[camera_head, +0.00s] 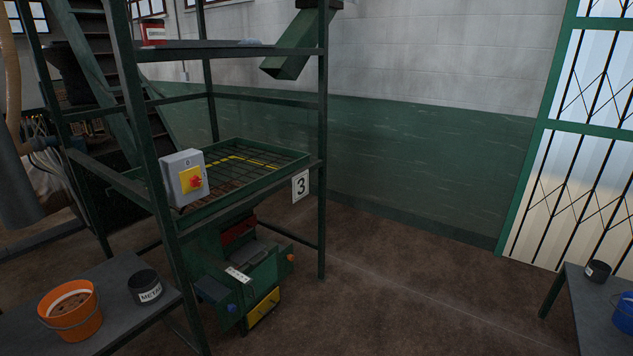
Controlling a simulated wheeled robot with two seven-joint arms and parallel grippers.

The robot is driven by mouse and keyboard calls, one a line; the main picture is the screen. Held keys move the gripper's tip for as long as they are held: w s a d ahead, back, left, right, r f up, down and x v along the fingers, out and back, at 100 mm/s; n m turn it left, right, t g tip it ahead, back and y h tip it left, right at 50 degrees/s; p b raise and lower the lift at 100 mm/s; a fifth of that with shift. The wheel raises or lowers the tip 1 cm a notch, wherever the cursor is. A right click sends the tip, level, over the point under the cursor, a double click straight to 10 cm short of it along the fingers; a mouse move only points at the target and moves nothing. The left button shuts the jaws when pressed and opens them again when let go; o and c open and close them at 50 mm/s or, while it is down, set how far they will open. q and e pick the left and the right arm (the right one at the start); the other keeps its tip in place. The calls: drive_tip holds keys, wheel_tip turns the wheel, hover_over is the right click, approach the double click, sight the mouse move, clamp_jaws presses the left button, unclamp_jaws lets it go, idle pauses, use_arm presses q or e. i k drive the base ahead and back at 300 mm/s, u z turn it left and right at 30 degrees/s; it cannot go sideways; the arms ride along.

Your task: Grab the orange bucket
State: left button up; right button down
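The orange bucket (72,318) stands upright on a dark grey table (125,270) at the lower left. It has a wire handle hanging at its front and a pale inner rim with a brownish inside. Neither of my grippers shows in the head view, so nothing is seen touching the bucket.
A black tin (146,289) with a white label stands just right of the bucket. A green metal frame (323,180) with a switch box (184,177) rises beside the table. A second table (600,315) at right holds a blue bucket (624,312). The middle floor is clear.

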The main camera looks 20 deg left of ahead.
sight(73, 310)
drive_tip(key=u, duration=0.1)
drive_tip(key=i, duration=1.7)
drive_tip(key=u, duration=0.85)
drive_tip(key=i, duration=0.9)
drive_tip(key=u, duration=1.75)
drive_tip(key=i, duration=0.75)
drive_tip(key=u, duration=0.5)
